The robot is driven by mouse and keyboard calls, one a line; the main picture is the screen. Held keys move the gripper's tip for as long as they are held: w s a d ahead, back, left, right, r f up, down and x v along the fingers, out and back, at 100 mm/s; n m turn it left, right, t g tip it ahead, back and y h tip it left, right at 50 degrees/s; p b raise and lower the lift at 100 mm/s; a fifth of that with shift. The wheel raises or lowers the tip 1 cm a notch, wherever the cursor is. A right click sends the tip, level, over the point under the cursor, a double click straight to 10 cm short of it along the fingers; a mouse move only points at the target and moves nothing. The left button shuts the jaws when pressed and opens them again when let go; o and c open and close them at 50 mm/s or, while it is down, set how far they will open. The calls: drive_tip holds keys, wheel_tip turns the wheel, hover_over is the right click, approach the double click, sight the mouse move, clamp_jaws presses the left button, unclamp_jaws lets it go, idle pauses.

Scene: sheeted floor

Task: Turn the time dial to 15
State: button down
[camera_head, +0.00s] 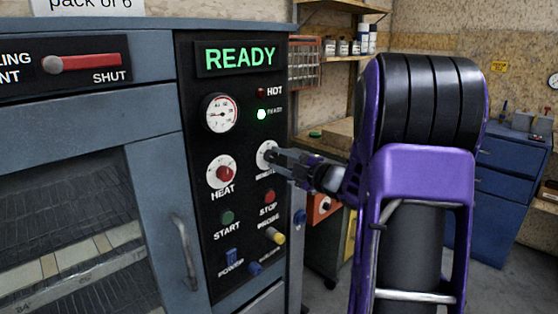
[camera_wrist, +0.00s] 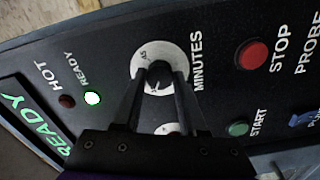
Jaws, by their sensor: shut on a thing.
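The time dial (camera_head: 264,154) is a white round plate labelled MINUTES on the black control panel, right of the HEAT dial. In the wrist view the dial plate (camera_wrist: 151,57) shows with a dark knob (camera_wrist: 158,74) at its middle. My gripper (camera_head: 273,156) reaches in from the right, and its two fingers (camera_wrist: 158,80) are shut on the dark knob. The fingers hide part of the plate, so I cannot read the dial's setting; small marks show on its rim.
The panel has a lit READY display (camera_head: 235,57), a gauge (camera_head: 221,113), a red HEAT knob (camera_head: 224,173), a green START button (camera_head: 227,217) and a red STOP button (camera_head: 270,196). A door handle (camera_head: 184,238) stands out at left. A blue cabinet (camera_head: 495,185) is behind at right.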

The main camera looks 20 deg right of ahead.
idle(0.4)
drive_tip(key=shift+c, duration=2.2)
unclamp_jaws()
drive_tip(key=v, duration=1.7)
drive_tip(key=shift+s, duration=0.25)
drive_tip(key=shift+d, duration=0.1)
